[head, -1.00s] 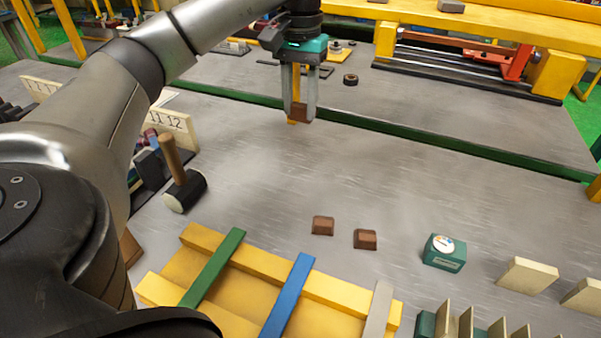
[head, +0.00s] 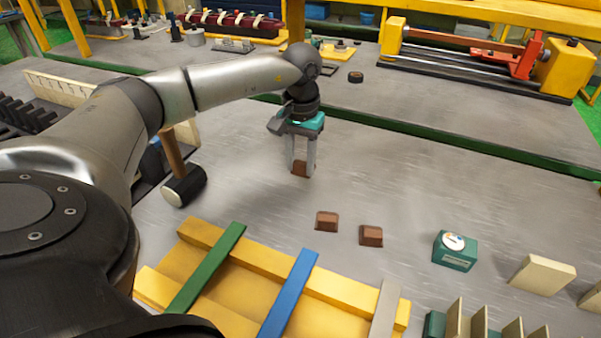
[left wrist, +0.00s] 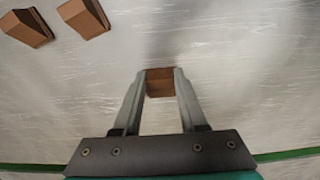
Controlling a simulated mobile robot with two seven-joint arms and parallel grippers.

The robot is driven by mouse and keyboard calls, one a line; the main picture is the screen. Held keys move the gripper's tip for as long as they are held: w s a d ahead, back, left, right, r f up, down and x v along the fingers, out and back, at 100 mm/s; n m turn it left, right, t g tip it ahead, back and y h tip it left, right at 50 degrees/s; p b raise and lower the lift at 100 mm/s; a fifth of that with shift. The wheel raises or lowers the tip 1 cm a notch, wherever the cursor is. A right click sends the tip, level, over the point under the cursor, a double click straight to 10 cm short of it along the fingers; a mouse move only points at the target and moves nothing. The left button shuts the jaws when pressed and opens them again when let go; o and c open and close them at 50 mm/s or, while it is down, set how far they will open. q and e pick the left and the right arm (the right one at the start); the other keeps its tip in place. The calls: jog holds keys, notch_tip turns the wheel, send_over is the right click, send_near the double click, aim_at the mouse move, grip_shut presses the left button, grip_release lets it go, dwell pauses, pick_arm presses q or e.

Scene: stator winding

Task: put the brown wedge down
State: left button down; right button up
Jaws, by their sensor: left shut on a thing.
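My left gripper (head: 302,168) is shut on a brown wedge (head: 301,169), low over the grey tabletop (head: 240,190). In the left wrist view the brown wedge (left wrist: 160,82) sits between the two fingertips (left wrist: 160,85). I cannot tell whether its underside touches the table. Two more brown wedges lie on the table nearer to me, one (head: 326,221) to the left of the other (head: 371,236). Both also show at the top left of the left wrist view (left wrist: 83,18). My right gripper is in neither view.
A mallet (head: 183,186) stands to the left of the gripper. A yellow frame with green, blue and grey bars (head: 302,285) lies in front. The table around the held wedge is clear.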

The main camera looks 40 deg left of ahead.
aim_at(301, 164)
pick_arm(q)
notch_tip(301, 164, down, 3)
jog(key=shift+f, duration=0.15)
jog(key=shift+f+b, duration=0.2)
jog(key=shift+b, duration=0.2)
jog(key=shift+c, duration=2.3)
grip_release()
jog(key=shift+r, duration=0.1)
